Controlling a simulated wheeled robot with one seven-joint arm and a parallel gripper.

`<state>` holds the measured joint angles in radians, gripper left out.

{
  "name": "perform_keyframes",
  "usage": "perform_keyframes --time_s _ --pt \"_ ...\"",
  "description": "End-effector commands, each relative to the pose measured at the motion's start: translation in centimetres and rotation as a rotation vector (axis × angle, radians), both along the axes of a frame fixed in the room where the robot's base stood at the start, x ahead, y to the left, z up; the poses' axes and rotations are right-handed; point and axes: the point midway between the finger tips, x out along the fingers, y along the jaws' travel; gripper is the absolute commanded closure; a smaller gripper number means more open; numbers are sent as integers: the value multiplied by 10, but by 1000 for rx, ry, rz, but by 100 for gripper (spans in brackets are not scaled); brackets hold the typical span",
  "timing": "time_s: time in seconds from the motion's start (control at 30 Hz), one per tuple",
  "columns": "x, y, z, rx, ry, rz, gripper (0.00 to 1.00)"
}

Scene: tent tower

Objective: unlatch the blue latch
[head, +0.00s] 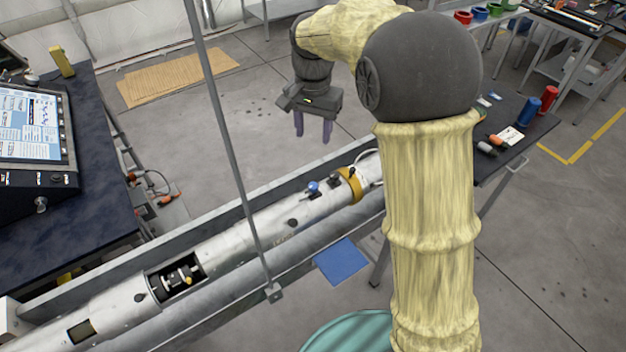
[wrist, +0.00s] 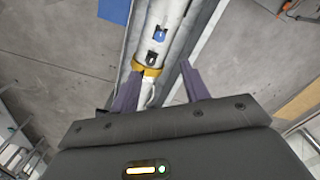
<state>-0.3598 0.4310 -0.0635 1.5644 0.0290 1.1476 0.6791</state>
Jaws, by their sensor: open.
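The blue latch (head: 313,187) is a small blue knob on top of a long silver tube (head: 240,236), left of a yellow band (head: 350,184). In the wrist view the blue latch (wrist: 160,34) is at the top centre, beyond a black fitting and the yellow band. My gripper (head: 313,137) is open and empty, pointing down. It hangs above and behind the tube in the head view, apart from the latch. In the wrist view its two purple-grey fingers (wrist: 160,84) stand wide apart, on either side of the tube's banded end.
The tube lies in a long grey trough (head: 180,228). A thin grey pole (head: 222,122) rises in front of it. A dark table with a screen (head: 32,127) stands left, and another with red and blue cylinders (head: 530,110) stands right. Open floor lies behind the trough.

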Motion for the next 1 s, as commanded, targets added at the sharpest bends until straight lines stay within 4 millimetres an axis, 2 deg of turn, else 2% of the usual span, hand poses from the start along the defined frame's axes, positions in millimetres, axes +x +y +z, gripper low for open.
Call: perform_keyframes --time_s 0.27,1.0 --pt "-1 0 -26 -2 4 0 54" --pt "-1 -1 -154 -1 4 -1 54"
